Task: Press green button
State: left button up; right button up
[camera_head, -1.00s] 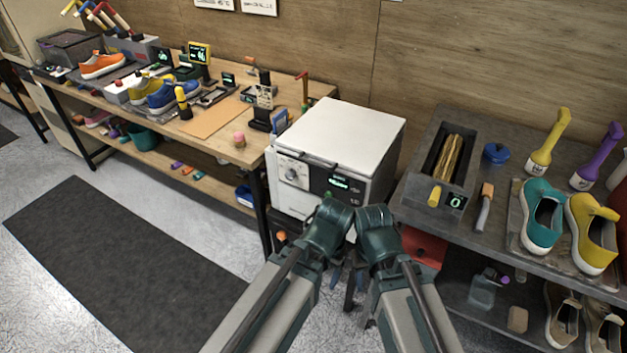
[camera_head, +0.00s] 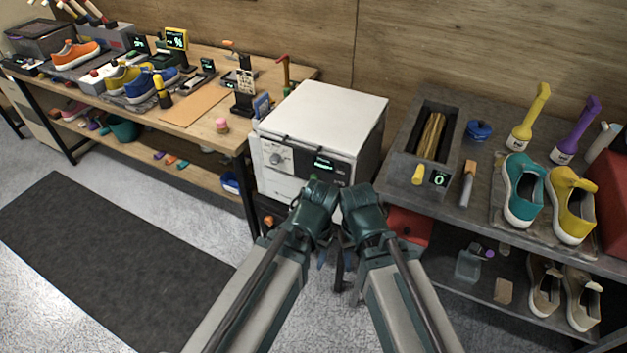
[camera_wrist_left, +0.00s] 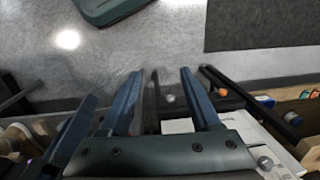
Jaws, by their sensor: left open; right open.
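A white box-shaped machine (camera_head: 325,115) with a knob and a dark panel stands between the two benches. Its panel (camera_head: 322,166) carries a lit green display; a separate green button cannot be clearly made out, and my wrists hide part of the lower front. My left gripper (camera_wrist_left: 158,95) is open and empty in the left wrist view, its two blue fingers apart. In the head view it is mostly hidden by its wrist, in front of the machine. My right gripper (camera_head: 350,268) is open beside it, its fingers low in front of the machine and partly hidden.
A wooden workbench (camera_head: 210,128) with shoes and tools stands to the left. A dark mat (camera_head: 100,265) lies on the open floor at left.

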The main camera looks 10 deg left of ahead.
pick_arm(q)
grip_shut()
dwell(1.4)
